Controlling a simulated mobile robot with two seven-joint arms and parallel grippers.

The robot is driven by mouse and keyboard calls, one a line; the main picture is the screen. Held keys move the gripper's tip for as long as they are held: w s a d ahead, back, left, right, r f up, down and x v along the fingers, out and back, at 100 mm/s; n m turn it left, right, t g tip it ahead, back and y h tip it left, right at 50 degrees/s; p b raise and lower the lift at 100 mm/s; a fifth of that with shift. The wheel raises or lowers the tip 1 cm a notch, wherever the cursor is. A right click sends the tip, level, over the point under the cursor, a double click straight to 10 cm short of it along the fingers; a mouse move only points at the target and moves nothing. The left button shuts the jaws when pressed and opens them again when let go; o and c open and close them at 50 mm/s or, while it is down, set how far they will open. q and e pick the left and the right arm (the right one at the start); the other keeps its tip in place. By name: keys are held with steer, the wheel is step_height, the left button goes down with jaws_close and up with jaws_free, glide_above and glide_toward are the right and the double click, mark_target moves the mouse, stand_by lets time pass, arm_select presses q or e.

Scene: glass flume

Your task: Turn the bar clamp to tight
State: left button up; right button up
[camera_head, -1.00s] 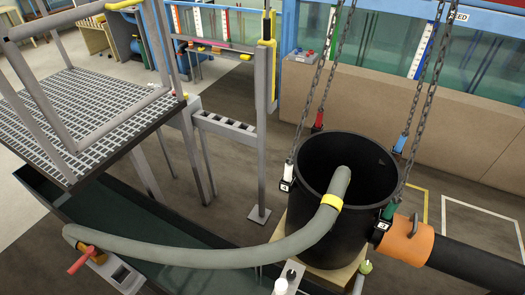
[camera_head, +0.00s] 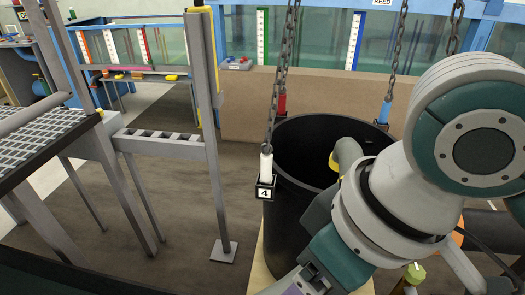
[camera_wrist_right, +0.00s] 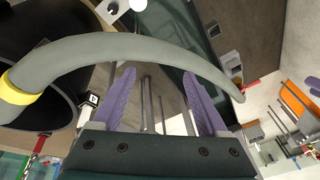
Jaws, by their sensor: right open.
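My right gripper (camera_wrist_right: 159,74) is open, its two purple fingers apart with nothing between them in the right wrist view. In the head view only a bit of purple at its end (camera_head: 296,290) shows at the bottom edge. A small red piece (camera_wrist_right: 237,86) beside the far end of the grey hose, right of the fingers in the wrist view, looks like the bar clamp's handle. It is apart from the fingers and too small to tell how it is turned. The clamp does not show in the head view now. My left gripper is not in view.
The thick grey hose (camera_wrist_right: 150,44) arches across just beyond my fingertips. It comes out of a black barrel (camera_head: 290,225) hung with chains (camera_head: 283,80). A grey post (camera_head: 207,130) and grated platform (camera_head: 30,140) stand left. The floor between post and barrel is clear.

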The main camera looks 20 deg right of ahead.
steer(key=w+d+f+m+h+b, duration=0.1)
steer(key=w+d+f+b, duration=0.1)
steer(key=f+b, duration=1)
steer(key=w+d+f+m+g+b, duration=0.1)
steer(key=w+d+f+b, duration=0.2)
steer(key=f+b, duration=0.9)
steer(key=w+d+f+m+g+h+b, duration=0.1)
steer(key=d+f+b, duration=0.3)
steer(key=f+b, duration=0.9)
steer(key=shift+w+d+f+h, duration=0.1)
steer(key=shift+w+f, duration=0.2)
steer(key=shift+f, duration=0.4)
steer(key=shift+w+d+f+h, duration=0.15)
steer(key=shift+w+f, duration=0.15)
steer(key=shift+f, duration=0.45)
steer(key=shift+w+d+f+h, duration=0.1)
steer(key=shift+w+f, duration=0.2)
steer(key=shift+f, duration=0.4)
steer(key=shift+c, duration=0.3)
jaws_close()
